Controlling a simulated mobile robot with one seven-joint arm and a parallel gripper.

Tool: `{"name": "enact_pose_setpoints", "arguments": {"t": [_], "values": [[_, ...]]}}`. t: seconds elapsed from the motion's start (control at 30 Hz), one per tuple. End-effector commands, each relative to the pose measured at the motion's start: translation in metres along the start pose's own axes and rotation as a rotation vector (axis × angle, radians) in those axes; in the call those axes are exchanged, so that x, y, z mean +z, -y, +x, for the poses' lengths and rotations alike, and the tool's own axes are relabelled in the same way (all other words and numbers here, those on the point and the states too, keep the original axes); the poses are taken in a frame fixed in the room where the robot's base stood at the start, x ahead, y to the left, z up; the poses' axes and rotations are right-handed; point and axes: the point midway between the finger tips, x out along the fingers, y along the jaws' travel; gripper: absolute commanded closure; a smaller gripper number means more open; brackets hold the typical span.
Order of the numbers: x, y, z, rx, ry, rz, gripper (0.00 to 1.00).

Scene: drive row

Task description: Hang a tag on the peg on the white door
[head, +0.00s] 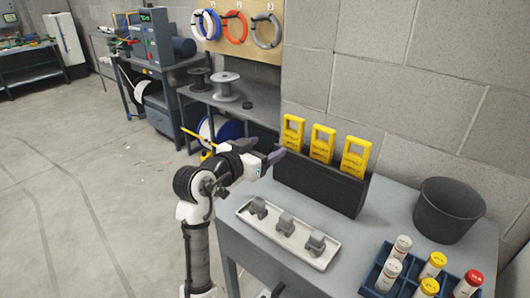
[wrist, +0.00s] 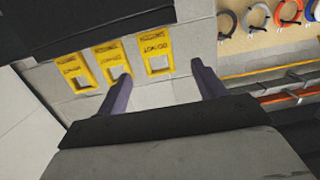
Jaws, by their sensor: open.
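Several yellow tags with square openings stand upright in a row in a black holder (head: 318,186) on the grey bench: a left tag (head: 293,133), a middle tag (head: 322,144) and a right tag (head: 355,158). My gripper (head: 276,155) is open and empty, close to the left tag. In the wrist view, my gripper's two fingers (wrist: 161,72) point toward that tag (wrist: 156,53), which shows between their tips, apart from them; the other tags lie to the left. A white cabinet (head: 64,46) stands far back at the upper left; I see no peg on it.
On the bench are a white tray (head: 288,244) with grey parts, a dark bin (head: 448,210) and a blue crate (head: 376,273) of capped bottles. Shelves with spools (head: 226,87) stand behind my arm. The floor at left (head: 90,190) is open.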

Motion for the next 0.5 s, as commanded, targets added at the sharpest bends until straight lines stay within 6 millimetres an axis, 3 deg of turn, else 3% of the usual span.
{"name": "enact_pose_setpoints", "arguments": {"t": [0.27,0.5], "values": [[0.007,-0.007,0.019,0.031,0.026,-0.002,0.31],[0.007,-0.007,0.048,0.029,0.025,-0.002,0.31]]}}
